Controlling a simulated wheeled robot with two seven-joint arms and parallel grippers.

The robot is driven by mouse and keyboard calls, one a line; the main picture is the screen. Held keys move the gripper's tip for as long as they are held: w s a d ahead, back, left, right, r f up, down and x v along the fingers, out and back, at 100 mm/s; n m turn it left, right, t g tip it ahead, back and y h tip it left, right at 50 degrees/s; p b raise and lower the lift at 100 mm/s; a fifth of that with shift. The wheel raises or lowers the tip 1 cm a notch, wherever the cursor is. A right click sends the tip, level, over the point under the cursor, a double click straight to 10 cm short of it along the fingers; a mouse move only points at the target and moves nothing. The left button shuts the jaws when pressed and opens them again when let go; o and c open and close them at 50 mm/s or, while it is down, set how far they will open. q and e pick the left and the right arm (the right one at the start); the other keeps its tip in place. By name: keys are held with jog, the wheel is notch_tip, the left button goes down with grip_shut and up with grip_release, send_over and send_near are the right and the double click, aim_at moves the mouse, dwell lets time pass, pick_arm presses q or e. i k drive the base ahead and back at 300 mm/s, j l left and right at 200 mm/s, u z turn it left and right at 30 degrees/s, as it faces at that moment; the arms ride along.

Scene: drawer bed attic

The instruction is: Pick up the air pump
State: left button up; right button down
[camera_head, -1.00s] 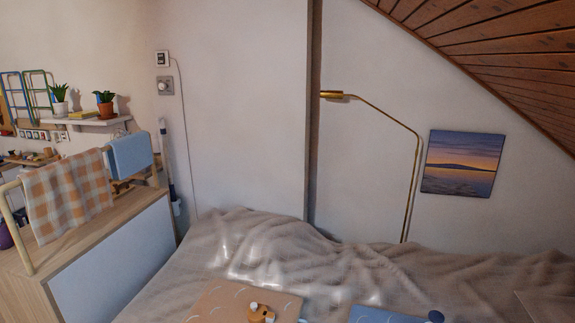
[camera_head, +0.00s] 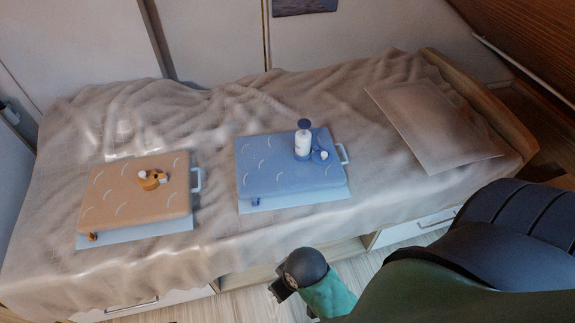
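A small white cylinder with a dark blue top (camera_head: 303,143) stands upright on a blue padded case (camera_head: 270,178) on the bed. It looks like a pump, but I cannot be sure it is the air pump. A small round blue piece with a white part (camera_head: 321,155) is right beside it. My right arm comes in from the lower right. Its dark end (camera_head: 287,288) is in front of the bed, below the blue case in the picture and apart from everything on it. Its fingers are not clear. My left gripper is out of view.
An orange padded case (camera_head: 125,205) lies left of the blue one, with a small orange-and-white item (camera_head: 153,180) on top. A flat beige pillow (camera_head: 425,120) lies at the right of the rumpled bed cover (camera_head: 215,115). Drawers (camera_head: 415,228) run under the bed's front.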

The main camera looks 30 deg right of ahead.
aim_at(303, 142)
jog(key=z, duration=1.05)
